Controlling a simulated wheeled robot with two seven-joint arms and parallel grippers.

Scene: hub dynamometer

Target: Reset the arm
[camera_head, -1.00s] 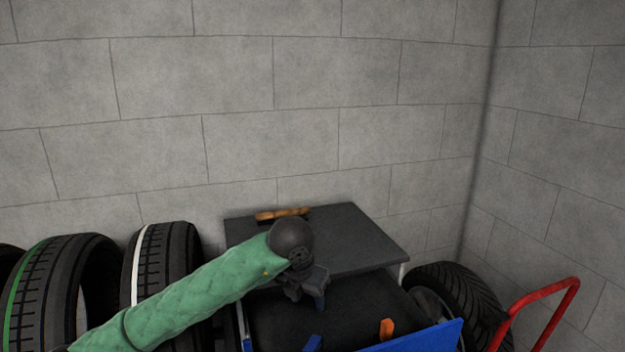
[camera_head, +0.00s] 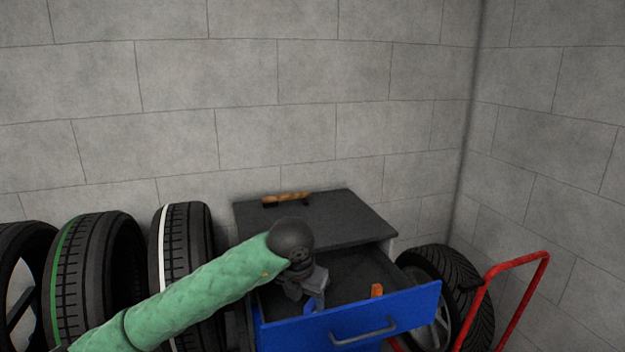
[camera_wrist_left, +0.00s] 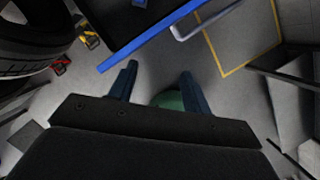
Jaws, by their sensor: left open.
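My left arm, in a green quilted sleeve, comes in from the lower left in the head view. My left gripper (camera_head: 313,303) is over the open blue drawer (camera_head: 350,318) of a dark-topped cabinet (camera_head: 330,215). In the left wrist view its two blue fingers (camera_wrist_left: 159,88) are apart with nothing between them. The drawer's blue edge (camera_wrist_left: 150,35) shows beyond the fingers there. My right gripper is in neither view.
A small orange item (camera_head: 377,290) is in the drawer. A wooden-handled tool (camera_head: 287,198) lies on the cabinet top. Several tyres (camera_head: 100,270) stand at left. Another tyre (camera_head: 455,290) and a red tubular handle (camera_head: 520,300) are at right. A block wall closes the back.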

